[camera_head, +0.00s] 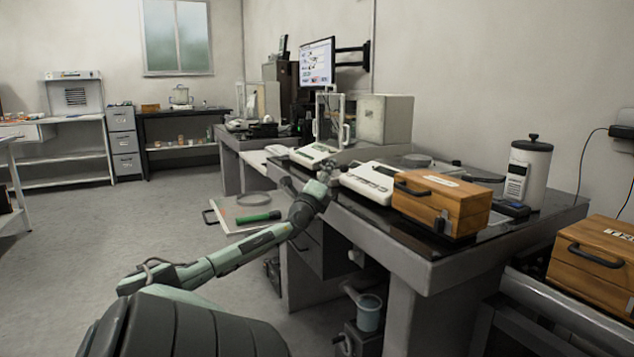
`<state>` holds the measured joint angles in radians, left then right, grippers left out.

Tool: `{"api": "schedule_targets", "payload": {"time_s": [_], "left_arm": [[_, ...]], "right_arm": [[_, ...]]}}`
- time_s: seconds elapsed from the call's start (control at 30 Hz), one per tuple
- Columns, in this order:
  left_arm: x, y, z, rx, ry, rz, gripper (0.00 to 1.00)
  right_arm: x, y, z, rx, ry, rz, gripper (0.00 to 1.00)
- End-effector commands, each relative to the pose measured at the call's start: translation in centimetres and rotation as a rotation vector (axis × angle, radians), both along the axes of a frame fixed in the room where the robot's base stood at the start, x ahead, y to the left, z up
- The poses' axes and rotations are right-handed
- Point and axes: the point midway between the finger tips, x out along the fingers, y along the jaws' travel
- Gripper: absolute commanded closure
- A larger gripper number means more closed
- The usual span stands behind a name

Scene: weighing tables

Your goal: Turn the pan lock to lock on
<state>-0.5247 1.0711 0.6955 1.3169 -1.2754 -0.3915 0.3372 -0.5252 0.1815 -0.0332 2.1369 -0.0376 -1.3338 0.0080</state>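My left arm reaches in from the lower left to the near edge of the dark weighing table (440,245). My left gripper (326,172) is small and dark at the arm's end, in front of the balances; its fingers are too small to tell open from shut. A balance with a glass draft shield (331,118) and a sloped white front panel (314,154) stands just behind it. Another white instrument with a keypad (369,182) sits to its right. I cannot make out the pan lock or its setting. My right gripper is not in view.
A wooden case (440,203) stands on the table to the right of the keypad instrument. A white canister (528,175) stands at the back right. Another wooden case (594,262) is at the far right. Left of the arm, the floor (130,225) is largely clear.

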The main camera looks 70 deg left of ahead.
Motion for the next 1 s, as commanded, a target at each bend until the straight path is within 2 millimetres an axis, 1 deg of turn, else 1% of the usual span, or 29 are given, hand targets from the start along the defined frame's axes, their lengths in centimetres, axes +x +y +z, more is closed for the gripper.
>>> {"api": "schedule_targets", "payload": {"time_s": [0.1, 0.23, 0.57, 0.6, 0.67, 0.7, 0.77, 0.87, 0.9, 0.97, 1.0], "left_arm": [[-1.2, 0.5, -1.0, -0.021, -0.026, 0.026, 0.5], [-1.9, 0.8, -1.5, -0.033, -0.042, 0.041, 0.5], [-2.2, 1.0, -1.7, -0.038, -0.048, 0.049, 0.5], [-2.2, 1.0, -1.7, -0.038, -0.048, 0.049, 0.52], [-2.2, 0.8, -1.9, -0.042, -0.05, 0.049, 0.59], [-2.2, 0.4, -2.5, -0.052, -0.056, 0.047, 0.64], [-2.1, -0.7, -4.1, -0.087, -0.075, 0.043, 0.71], [-2.2, -4.5, -8.9, -0.206, -0.133, 0.043, 0.84], [-2.4, -6.7, -11.6, -0.278, -0.162, 0.05, 0.89], [-2.9, -11.1, -16.2, -0.42, -0.206, 0.071, 0.96], [-3.4, -14.5, -19.6, -0.534, -0.232, 0.095, 1.0]], "right_arm": [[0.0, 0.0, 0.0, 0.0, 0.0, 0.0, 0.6], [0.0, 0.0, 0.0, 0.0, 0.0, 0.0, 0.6], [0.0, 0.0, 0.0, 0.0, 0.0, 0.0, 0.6], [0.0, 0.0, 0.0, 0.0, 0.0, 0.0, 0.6], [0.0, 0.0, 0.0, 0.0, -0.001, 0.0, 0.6], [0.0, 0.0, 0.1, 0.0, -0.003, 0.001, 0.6], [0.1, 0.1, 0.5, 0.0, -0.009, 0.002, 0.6], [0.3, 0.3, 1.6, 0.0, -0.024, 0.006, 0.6], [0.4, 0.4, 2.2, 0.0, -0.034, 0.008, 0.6], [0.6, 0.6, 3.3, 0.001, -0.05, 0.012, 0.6], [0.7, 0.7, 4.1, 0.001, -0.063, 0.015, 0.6]]}}
